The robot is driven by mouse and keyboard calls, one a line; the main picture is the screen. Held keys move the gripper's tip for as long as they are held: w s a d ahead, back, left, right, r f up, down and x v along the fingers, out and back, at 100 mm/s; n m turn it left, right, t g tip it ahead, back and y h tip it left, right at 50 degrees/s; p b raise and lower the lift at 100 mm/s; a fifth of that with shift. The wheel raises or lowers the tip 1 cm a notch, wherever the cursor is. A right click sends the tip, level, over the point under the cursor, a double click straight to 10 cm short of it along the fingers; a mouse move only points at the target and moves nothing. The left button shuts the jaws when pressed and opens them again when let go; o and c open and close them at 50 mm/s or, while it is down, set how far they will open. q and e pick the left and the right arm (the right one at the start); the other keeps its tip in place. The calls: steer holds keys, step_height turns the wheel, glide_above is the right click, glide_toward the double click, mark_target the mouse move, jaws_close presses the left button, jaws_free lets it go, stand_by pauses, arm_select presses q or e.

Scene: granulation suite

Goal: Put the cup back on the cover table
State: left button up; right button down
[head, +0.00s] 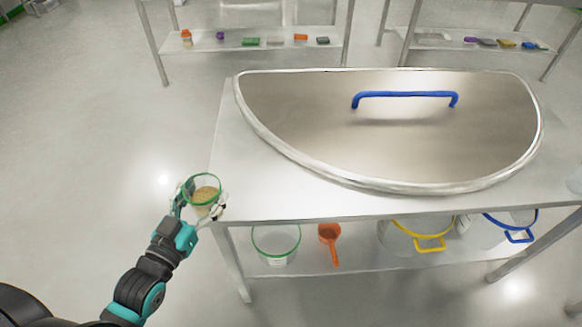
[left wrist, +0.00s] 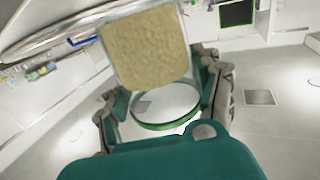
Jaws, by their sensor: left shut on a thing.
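My left gripper (head: 198,208) is shut on a clear cup (head: 205,193) with a green rim and tan granular material inside. It holds the cup just off the left front corner of the steel cover table (head: 245,200). In the head view the rim faces up toward the camera. In the left wrist view the cup (left wrist: 145,50) sits between the fingers, with its tan contents above and its green rim below in the picture. A large half-round steel cover (head: 300,125) with a blue handle (head: 405,95) lies on the table. My right gripper is not in view.
The tabletop's left front strip is bare. The shelf below holds a clear green-rimmed bucket (head: 277,245), an orange scoop (head: 329,235), and yellow-handled (head: 415,232) and blue-handled (head: 485,232) containers. Tables with small items (head: 250,41) stand behind. The floor at left is clear.

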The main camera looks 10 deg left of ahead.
arm_select(q)
steer(key=shift+w+d+f+p, duration=0.1)
steer(key=shift+w+d+f, duration=0.7)
steer(key=shift+w+d, duration=0.95)
steer(key=shift+w+d+f+p, duration=0.1)
steer(key=shift+w+d+f, duration=0.75)
steer(key=shift+w+d, duration=0.95)
steer(key=shift+w+d+f+p, duration=0.1)
steer(key=shift+w+d+f, duration=0.7)
steer(key=shift+w+d, duration=0.95)
steer(key=shift+s+d+f, duration=0.1)
steer(key=shift+s+d, duration=0.2)
steer(key=shift+s, duration=0.05)
steer(key=o, duration=1.3)
steer(key=shift+r, duration=0.2)
steer(key=s, duration=0.4)
steer(key=s+a, duration=0.1)
steer(key=s, duration=0.7)
steer(key=shift+a+b, duration=0.15)
steer(key=shift+b, duration=0.15)
